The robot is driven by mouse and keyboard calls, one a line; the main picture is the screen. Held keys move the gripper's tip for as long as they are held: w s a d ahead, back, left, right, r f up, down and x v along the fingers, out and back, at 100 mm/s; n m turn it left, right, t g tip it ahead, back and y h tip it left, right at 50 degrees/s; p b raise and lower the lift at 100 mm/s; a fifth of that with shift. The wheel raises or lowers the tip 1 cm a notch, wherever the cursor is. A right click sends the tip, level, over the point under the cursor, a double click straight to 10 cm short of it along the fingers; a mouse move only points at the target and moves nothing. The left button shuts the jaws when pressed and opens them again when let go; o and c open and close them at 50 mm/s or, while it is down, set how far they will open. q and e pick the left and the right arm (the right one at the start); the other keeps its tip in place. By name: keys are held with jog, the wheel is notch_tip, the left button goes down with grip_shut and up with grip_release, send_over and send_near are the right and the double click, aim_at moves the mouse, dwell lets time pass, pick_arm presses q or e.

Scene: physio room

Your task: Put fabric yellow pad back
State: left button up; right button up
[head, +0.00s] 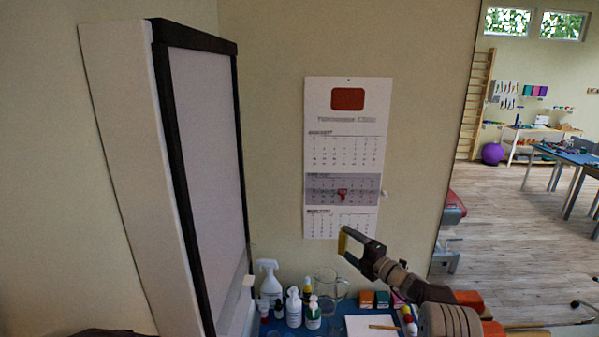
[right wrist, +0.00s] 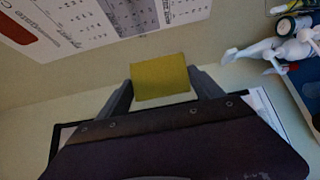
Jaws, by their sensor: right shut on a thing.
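The yellow fabric pad (right wrist: 160,80) is held between the two fingers of my right gripper (right wrist: 162,88) in the right wrist view. In the head view the pad (head: 342,243) shows as a thin yellow edge at the tip of my right gripper (head: 352,240). The gripper is raised in front of the lower edge of the wall calendar, above the table of bottles. My left gripper is not in view.
A whiteboard (head: 205,140) with a black frame stands at left. A wall calendar (head: 345,150) hangs behind the gripper. Below, a blue-topped table (head: 358,325) carries a white spray bottle (head: 269,282), several small bottles, a glass jug (head: 330,290) and small boxes. Open floor lies at right.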

jog(key=s+d+f+m+t+h+b, duration=0.1)
jog(key=s+d+f+b, duration=0.4)
jog(key=f, duration=0.6)
jog(key=s+d+f+h+b, duration=0.1)
jog(key=s+d+f, duration=0.3)
jog(key=d+f, duration=0.55)
jog(key=s+f+y+b, duration=0.1)
jog(key=s+f+b, duration=0.4)
jog(key=s+f, duration=0.65)
jog(key=s+a+f+n+g+y+b, duration=0.25)
jog(key=s+a+f, duration=0.2)
jog(key=s, duration=0.55)
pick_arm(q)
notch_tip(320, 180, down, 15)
pick_arm(e)
jog(key=s+a+r+n+g+y, duration=0.2)
jog(key=s+a+r, duration=0.3)
jog(key=s+a, duration=0.1)
jog(key=shift+a+r, duration=0.2)
jog(key=shift+a, duration=0.15)
